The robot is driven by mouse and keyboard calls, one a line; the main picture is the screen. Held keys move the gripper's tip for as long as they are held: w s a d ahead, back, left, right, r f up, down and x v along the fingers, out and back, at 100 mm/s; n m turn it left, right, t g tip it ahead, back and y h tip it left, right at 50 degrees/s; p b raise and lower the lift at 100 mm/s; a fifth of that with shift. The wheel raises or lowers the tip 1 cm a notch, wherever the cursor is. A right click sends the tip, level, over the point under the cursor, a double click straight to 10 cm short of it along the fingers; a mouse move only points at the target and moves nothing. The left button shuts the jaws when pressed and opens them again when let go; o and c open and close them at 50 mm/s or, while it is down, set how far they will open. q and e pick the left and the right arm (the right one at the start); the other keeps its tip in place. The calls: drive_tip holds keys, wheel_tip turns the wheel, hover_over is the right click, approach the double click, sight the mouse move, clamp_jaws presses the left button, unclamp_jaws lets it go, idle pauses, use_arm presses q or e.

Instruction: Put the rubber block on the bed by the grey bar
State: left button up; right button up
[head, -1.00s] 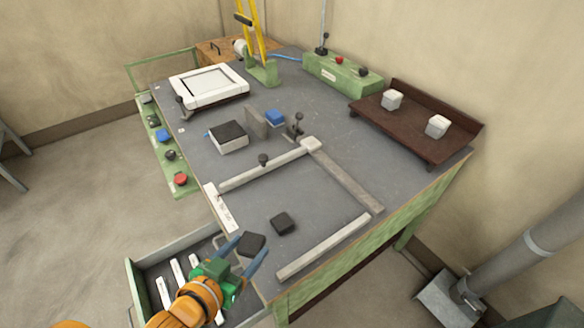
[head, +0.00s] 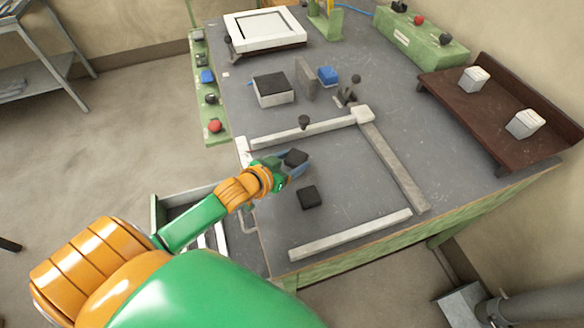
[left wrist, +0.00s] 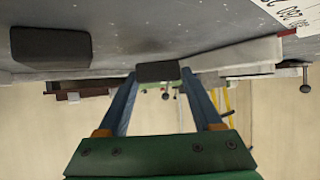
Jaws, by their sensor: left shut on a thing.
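My left gripper (head: 290,163) is shut on a black rubber block (head: 296,157) and holds it over the left part of the bench bed (head: 345,185), just in front of the pale back bar (head: 290,135). In the left wrist view the block (left wrist: 158,71) sits between the fingertips (left wrist: 158,80). A second black block (head: 308,197) lies on the bed nearer the front; it also shows in the left wrist view (left wrist: 50,47). A grey bar (head: 398,168) runs along the bed's right side, apart from the held block. My right gripper is out of view.
A pale front bar (head: 350,235) lies near the bench's front edge. Behind the back bar stand a black-topped white box (head: 273,92), a grey upright plate (head: 305,78) and a blue block (head: 327,75). An open drawer (head: 180,208) is at left. The bed's middle is clear.

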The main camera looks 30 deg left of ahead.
use_arm(q)
drive_tip(key=shift+s+f, duration=0.25)
drive_tip(key=shift+f, duration=0.75)
drive_tip(key=shift+w+f, duration=0.1)
drive_tip(key=shift+f, duration=0.05)
drive_tip(key=o, duration=1.4)
drive_tip(key=p+v, duration=0.1)
drive_tip(key=v, duration=1.1)
